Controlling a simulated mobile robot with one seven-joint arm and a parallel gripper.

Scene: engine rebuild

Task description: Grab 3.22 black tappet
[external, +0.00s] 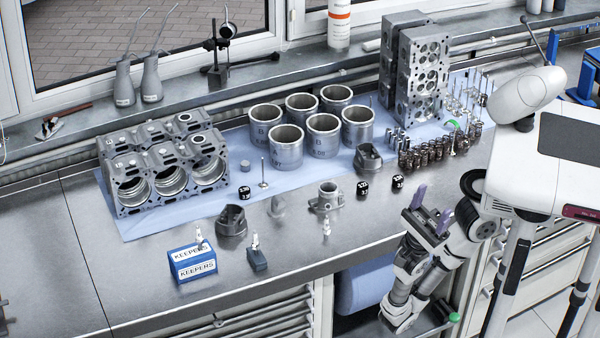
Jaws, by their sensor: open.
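Three small black tappets with white markings stand on the bench. One black tappet (245,190) is on the blue mat beside an upright valve. A second black tappet (363,188) is right of the middle, and a third black tappet (398,181) is just right of it, near the springs. The markings are too small to read surely, so I cannot tell which is 3.22. My gripper (432,207) has purple fingers, which are apart, pointing up and empty. It is at the bench's front edge, below and right of the two right-hand tappets, touching neither.
An engine block (127,208) stands at the left and several cylinder liners (322,145) at mid-bench. Springs (408,160) and cylinder heads (410,75) are at the right. A grey housing (368,158) and a flanged part (326,203) flank the middle tappet.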

